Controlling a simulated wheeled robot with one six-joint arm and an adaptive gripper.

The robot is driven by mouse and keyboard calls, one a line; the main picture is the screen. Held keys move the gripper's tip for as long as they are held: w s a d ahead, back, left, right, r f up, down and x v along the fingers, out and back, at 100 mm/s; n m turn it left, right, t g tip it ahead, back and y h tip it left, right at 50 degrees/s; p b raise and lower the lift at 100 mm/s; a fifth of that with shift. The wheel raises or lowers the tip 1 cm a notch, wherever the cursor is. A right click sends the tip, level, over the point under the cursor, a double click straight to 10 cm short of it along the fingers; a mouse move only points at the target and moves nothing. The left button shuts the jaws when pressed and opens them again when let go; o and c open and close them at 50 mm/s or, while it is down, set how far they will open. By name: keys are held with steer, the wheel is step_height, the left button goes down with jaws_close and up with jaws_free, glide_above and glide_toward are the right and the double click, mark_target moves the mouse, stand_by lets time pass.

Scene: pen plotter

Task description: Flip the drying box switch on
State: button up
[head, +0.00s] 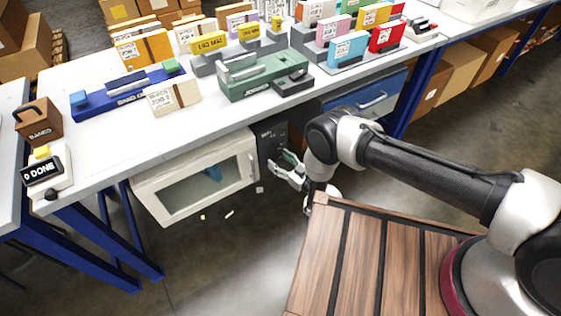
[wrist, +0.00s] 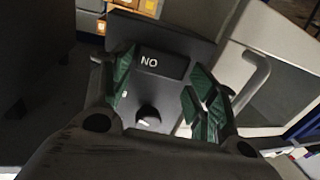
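The drying box (head: 147,192) is a white cabinet with a glass door under the table. A dark control panel (head: 268,138) is at its right side. In the wrist view the panel (wrist: 150,92) bears a dark plate (wrist: 165,65) with letters that read "NO" in this picture. A pale switch or knob (wrist: 148,116) sits on the panel; its setting is hard to tell. My gripper (head: 287,165) is in front of the panel. In the wrist view my gripper (wrist: 160,85) has its green-padded fingers apart on either side of the panel, with nothing held.
The box's door handle (wrist: 254,82) is close by on the right in the wrist view. The white tabletop (head: 215,108) overhangs the panel. A blue drawer (head: 365,92) is to the right under the table. Small white scraps (head: 230,214) lie on the floor.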

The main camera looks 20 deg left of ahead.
mark_target(273, 138)
steer(key=c, duration=0.5)
steer(key=shift+s+a+m+t+h, duration=0.25)
steer(key=shift+m+t+h, duration=0.3)
steer(key=shift+t, duration=0.15)
steer(key=shift+s+a+m+t+h, duration=0.1)
steer(key=shift+s+m+t+h, duration=0.1)
steer(key=shift+m+t+h, duration=0.4)
steer(key=shift+s+a+m+t+h, duration=0.15)
steer(key=shift+m+t+h, duration=1.15)
steer(key=shift+t, duration=0.2)
steer(key=o, duration=1)
step_height(273, 138, up, 10)
